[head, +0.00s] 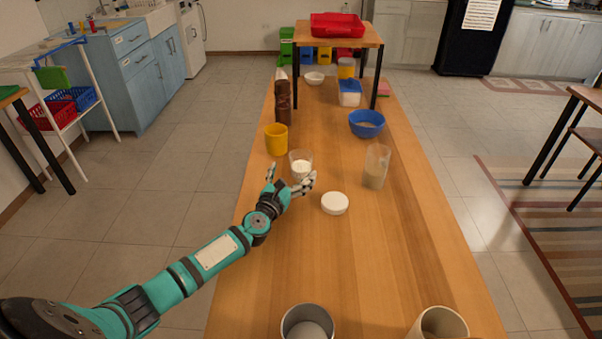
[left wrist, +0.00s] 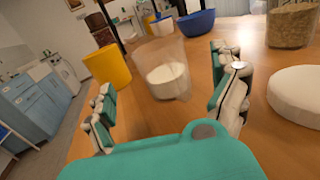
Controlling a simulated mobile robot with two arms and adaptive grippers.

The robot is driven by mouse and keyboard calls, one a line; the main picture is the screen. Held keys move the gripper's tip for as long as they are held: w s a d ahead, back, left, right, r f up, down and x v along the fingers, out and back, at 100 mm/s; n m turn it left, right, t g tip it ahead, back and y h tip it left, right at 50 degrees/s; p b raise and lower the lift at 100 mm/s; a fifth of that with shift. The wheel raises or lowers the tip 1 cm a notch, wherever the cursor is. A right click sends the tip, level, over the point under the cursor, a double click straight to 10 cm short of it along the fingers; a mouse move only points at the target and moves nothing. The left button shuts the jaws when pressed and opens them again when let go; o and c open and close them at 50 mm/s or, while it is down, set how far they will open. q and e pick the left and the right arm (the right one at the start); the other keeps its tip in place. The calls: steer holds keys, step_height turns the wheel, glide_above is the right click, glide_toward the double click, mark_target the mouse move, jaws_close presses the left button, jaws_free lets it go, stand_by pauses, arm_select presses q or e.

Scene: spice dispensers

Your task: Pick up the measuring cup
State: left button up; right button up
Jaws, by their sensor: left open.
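A clear cup with white contents (head: 301,168), which looks like the measuring cup, stands upright on the long wooden table. It also shows in the left wrist view (left wrist: 165,72), just beyond my fingers. My left gripper (head: 290,178) is open and empty at the near side of the cup. In the left wrist view its fingers (left wrist: 166,105) are spread wide, with the cup ahead between them and apart from both. I cannot make out any markings on the cup. My right gripper is not in view.
A yellow cup (head: 277,140) stands behind left of the clear cup. A white round disc (head: 335,204) and a taller clear container with beige contents (head: 376,170) are to the right. A blue bowl (head: 366,124) is farther back.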

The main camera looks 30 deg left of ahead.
mark_target(296, 168)
arm_select(q)
steer(key=shift+w+f, duration=0.1)
steer(key=shift+w, duration=0.35)
steer(key=shift+w+a, duration=0.1)
steer(key=shift+w, duration=0.6)
steer(key=w+b, duration=0.1)
steer(key=w, duration=0.2)
steer(key=shift+w+a+b, duration=0.1)
steer(key=shift+w+b, duration=0.1)
steer(key=shift+b, duration=0.15)
steer(key=shift+w, duration=0.25)
steer(key=shift+s, duration=0.1)
steer(key=shift+c, duration=0.4)
steer(key=c, duration=1.2)
steer(key=shift+c, duration=0.6)
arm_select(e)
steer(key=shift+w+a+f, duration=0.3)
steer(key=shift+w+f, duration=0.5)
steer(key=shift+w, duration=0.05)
arm_select(q)
steer(key=shift+r, duration=0.2)
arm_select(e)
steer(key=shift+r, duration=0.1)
